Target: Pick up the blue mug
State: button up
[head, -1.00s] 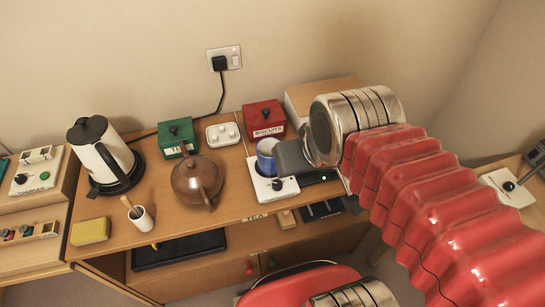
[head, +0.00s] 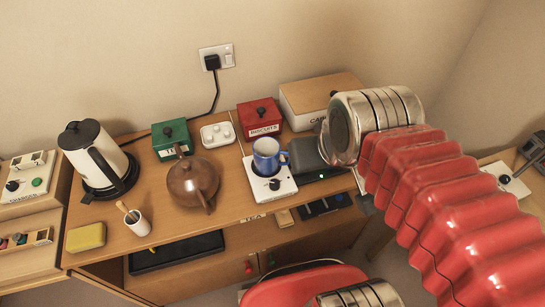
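The blue mug (head: 266,155) stands upright on a white square plate with a black knob (head: 283,186), on the wooden bureau top. Its handle points right.
A brown teapot (head: 193,181) stands left of the mug. A red biscuits box (head: 260,118) and a wood-topped white box (head: 318,97) stand behind it. A green tea box (head: 170,138), a white tray (head: 218,135) and a kettle (head: 97,153) are farther left.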

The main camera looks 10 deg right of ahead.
aim_at(267, 151)
jog(key=k, duration=0.95)
jog(key=u, duration=0.7)
jog(key=i, duration=1)
jog(key=z, duration=0.05)
